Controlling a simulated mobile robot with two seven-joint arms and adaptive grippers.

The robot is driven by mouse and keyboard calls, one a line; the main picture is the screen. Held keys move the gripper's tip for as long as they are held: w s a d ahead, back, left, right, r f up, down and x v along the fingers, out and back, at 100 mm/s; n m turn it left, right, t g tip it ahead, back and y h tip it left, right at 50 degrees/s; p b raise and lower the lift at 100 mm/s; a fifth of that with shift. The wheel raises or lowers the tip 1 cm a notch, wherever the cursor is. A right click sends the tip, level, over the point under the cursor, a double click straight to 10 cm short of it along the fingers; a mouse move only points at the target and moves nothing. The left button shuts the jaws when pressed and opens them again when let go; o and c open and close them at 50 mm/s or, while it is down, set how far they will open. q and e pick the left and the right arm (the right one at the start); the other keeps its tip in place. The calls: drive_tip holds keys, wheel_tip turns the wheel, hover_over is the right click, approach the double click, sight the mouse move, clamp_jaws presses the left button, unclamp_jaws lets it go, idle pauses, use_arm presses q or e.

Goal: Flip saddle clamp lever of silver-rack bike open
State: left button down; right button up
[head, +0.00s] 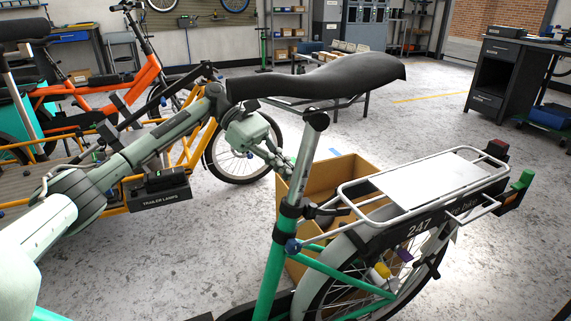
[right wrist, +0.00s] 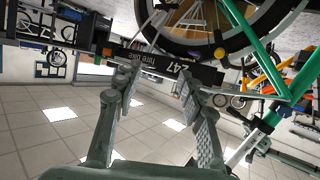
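The silver-rack bike has a green frame (head: 273,272), a black saddle (head: 318,80) and a flat silver rack (head: 425,187) over its rear wheel. A dark collar (head: 291,210) sits where the seat post enters the green tube. A small blue-tipped part, seemingly the clamp lever (head: 292,246), is below it; its exact position is unclear. My left gripper (head: 284,160) reaches in under the saddle, just left of the seat post; its fingertips are partly hidden. My right gripper (right wrist: 158,70) is open and empty in the right wrist view, with the bike's 247 plate (right wrist: 165,67) beyond its fingers.
An open cardboard box (head: 345,172) stands behind the seat post. An orange bike (head: 95,88) and a yellow-framed cargo bike with a trailer lamps box (head: 160,194) are at the left. A dark workbench (head: 510,75) stands at the back right.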

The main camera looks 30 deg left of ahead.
sight(341, 210)
use_arm(q)
drive_tip(key=x, duration=0.5)
drive_tip(key=r+x, duration=0.1)
drive_tip(key=x, duration=0.1)
drive_tip(key=shift+s+d+p, duration=0.1)
drive_tip(key=shift+d+p, duration=0.25)
drive_tip(key=shift+d, duration=0.85)
use_arm(e)
drive_tip(key=shift+s+d+f+g+h, duration=0.3)
drive_tip(key=shift+d+f+g, duration=0.15)
drive_tip(key=shift+f, duration=0.25)
drive_tip(key=shift+s+d+f+g+h, duration=0.25)
drive_tip(key=shift+s+d+f+g, duration=0.1)
drive_tip(key=shift+d+f, duration=0.3)
drive_tip(key=shift+s+d+f+g+h, duration=0.25)
drive_tip(key=shift+d+f+g, duration=0.2)
drive_tip(key=shift+f, duration=0.25)
drive_tip(key=shift+r, duration=0.1)
